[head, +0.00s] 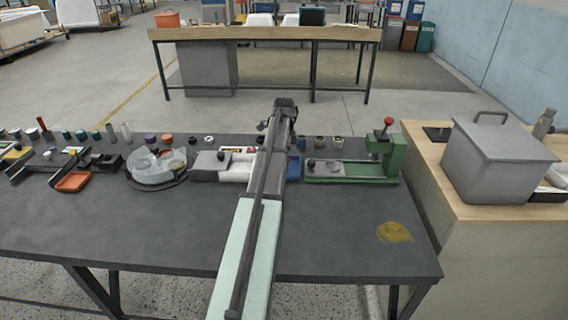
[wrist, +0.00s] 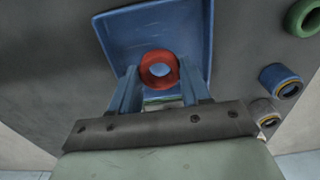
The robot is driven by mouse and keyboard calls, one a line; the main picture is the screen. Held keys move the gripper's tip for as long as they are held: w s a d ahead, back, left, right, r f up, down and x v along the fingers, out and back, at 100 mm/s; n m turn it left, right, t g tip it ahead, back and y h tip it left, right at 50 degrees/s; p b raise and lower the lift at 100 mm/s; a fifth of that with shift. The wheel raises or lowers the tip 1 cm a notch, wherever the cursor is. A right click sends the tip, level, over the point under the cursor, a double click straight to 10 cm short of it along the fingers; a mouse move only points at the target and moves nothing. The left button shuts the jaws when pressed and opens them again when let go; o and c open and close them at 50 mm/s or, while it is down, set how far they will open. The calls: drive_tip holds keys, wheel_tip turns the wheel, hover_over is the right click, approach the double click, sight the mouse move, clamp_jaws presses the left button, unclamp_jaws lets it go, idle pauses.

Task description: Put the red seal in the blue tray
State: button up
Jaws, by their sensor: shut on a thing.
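The red seal (wrist: 159,84) is a ring with an open centre, seen in the wrist view between the two blue fingertips of my gripper (wrist: 158,88). My gripper is shut on it. The blue tray (wrist: 120,32) lies behind the seal in the wrist view, so the seal is over it; I cannot tell the height between them. In the head view a bit of the blue tray (head: 293,167) shows just right of my arm. My arm hides the seal and the fingertips there.
A green fixture with a red knob (head: 386,158) stands right of the tray. In the wrist view a green ring (wrist: 303,17) and a blue ring (wrist: 280,79) lie at the right.

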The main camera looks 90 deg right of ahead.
drive_tip(key=shift+f, duration=1.65)
drive_tip(key=shift+f, duration=0.15)
drive_tip(key=o, duration=1)
wheel_tip(320, 180, up, 12)
drive_tip(key=shift+r, duration=0.2)
